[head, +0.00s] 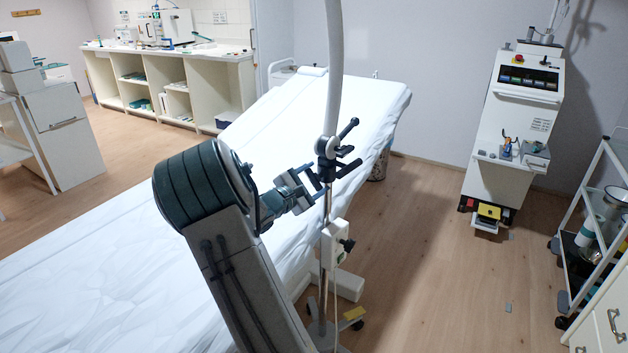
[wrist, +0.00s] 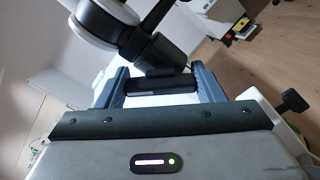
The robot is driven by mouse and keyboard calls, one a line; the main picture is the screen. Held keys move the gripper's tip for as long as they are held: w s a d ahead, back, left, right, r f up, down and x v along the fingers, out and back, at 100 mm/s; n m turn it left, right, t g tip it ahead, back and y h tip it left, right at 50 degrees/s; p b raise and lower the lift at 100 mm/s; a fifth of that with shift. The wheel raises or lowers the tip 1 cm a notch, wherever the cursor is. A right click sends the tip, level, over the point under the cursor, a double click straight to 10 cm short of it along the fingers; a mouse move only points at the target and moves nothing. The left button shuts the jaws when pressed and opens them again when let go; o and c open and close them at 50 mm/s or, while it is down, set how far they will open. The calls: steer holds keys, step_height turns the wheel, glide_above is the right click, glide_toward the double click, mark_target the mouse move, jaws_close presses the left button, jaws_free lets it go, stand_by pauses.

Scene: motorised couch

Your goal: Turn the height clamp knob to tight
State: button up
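A pale pole (head: 334,75) stands beside the couch and carries a round clamp joint (head: 328,147) with dark handles. One dark handle (head: 348,128) points up to the right and a lower one (head: 347,168) sticks out to the right. My gripper (head: 316,184) is at the pole just below this joint. In the wrist view my two blue-grey fingers (wrist: 160,85) stand wide apart, with a black bar (wrist: 158,88) spanning the gap between them. I cannot tell whether they press on it. Lower down, a white box on the pole has a black knob (head: 347,245), apart from my gripper.
The white-covered couch (head: 110,275) lies behind and left of my arm. A white machine (head: 515,120) stands at the back right, and a trolley (head: 600,215) is at the right edge. The wooden floor between pole and trolley is mostly clear.

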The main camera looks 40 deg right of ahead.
steer(key=shift+r+n+p, duration=0.1)
steer(key=shift+n+p, duration=0.2)
steer(key=shift+n, duration=0.1)
steer(key=n+p, duration=0.2)
steer(key=n, duration=0.1)
steer(key=shift+r+n+p, duration=0.1)
steer(key=shift+n+p, duration=0.25)
steer(key=shift+n, duration=0.05)
steer(key=shift+w+n+p, duration=0.15)
steer(key=shift+n+p, duration=1.5)
steer(key=shift+n, duration=0.55)
steer(key=o, duration=1)
steer(key=shift+a, duration=0.1)
steer(key=b+v, duration=0.1)
steer(key=v, duration=1.2)
steer(key=shift+a, duration=0.4)
